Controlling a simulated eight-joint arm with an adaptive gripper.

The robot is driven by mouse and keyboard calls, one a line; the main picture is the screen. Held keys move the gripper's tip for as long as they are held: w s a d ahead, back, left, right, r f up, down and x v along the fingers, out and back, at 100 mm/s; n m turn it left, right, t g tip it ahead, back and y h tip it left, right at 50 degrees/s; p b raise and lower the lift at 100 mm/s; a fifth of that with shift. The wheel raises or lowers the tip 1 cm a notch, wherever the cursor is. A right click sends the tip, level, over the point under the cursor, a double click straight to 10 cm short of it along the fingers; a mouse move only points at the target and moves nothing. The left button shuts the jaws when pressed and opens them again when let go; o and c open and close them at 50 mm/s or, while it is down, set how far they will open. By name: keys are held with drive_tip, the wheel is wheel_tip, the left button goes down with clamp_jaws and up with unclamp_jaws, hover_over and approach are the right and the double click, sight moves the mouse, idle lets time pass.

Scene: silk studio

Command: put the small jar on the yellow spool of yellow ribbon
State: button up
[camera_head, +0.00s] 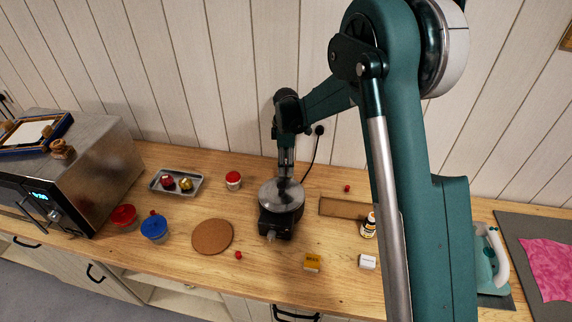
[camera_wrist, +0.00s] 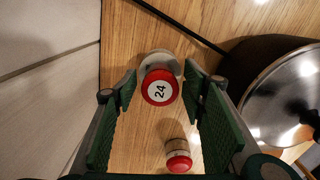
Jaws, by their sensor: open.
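In the wrist view a small pale jar with a red lid marked 24 (camera_wrist: 160,87) stands between my gripper's fingers (camera_wrist: 160,95), with a gap on both sides. My gripper is open and empty. In the head view my gripper (camera_head: 286,170) points down at the pot's far side; the jar between its fingers cannot be made out there. A yellow spool (camera_head: 186,184) sits beside a red one (camera_head: 167,181) in a grey tray (camera_head: 157,188), left of my gripper.
Another red-lidded jar shows in the wrist view (camera_wrist: 178,162). A red-lidded container (camera_head: 233,180) stands right of the tray. A lidded pot (camera_head: 282,194) with a cord is close to my gripper. A cork mat (camera_head: 212,237) and blue-lidded container (camera_head: 154,227) lie front left.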

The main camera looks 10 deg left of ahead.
wheel_tip(320, 180, up, 12)
idle(0.6)
idle(0.6)
drive_tip(key=shift+d+r, duration=0.1)
drive_tip(key=shift+r, duration=0.05)
drive_tip(key=s+d+r+m+t, duration=0.2)
drive_tip(key=s+d+r+m, duration=0.3)
drive_tip(key=s+d+r, duration=0.55)
drive_tip(key=s+d+r+m+t, duration=0.1)
drive_tip(key=s+d+r+m, duration=0.45)
drive_tip(key=d, duration=0.75)
drive_tip(key=s+d+m+t, duration=0.1)
drive_tip(key=s+d+m, duration=0.2)
drive_tip(key=s+d, duration=0.2)
drive_tip(key=s+d+f+m+t, duration=0.1)
drive_tip(key=s+d+m, duration=0.2)
drive_tip(key=s, duration=0.8)
drive_tip(key=s+d+f+m+t, duration=0.1)
drive_tip(key=s+d+m+t, duration=0.1)
drive_tip(key=s+d, duration=0.5)
drive_tip(key=shift+s+d+m, duration=0.15)
drive_tip(key=shift+s+m, duration=0.35)
drive_tip(key=shift+m, duration=0.35)
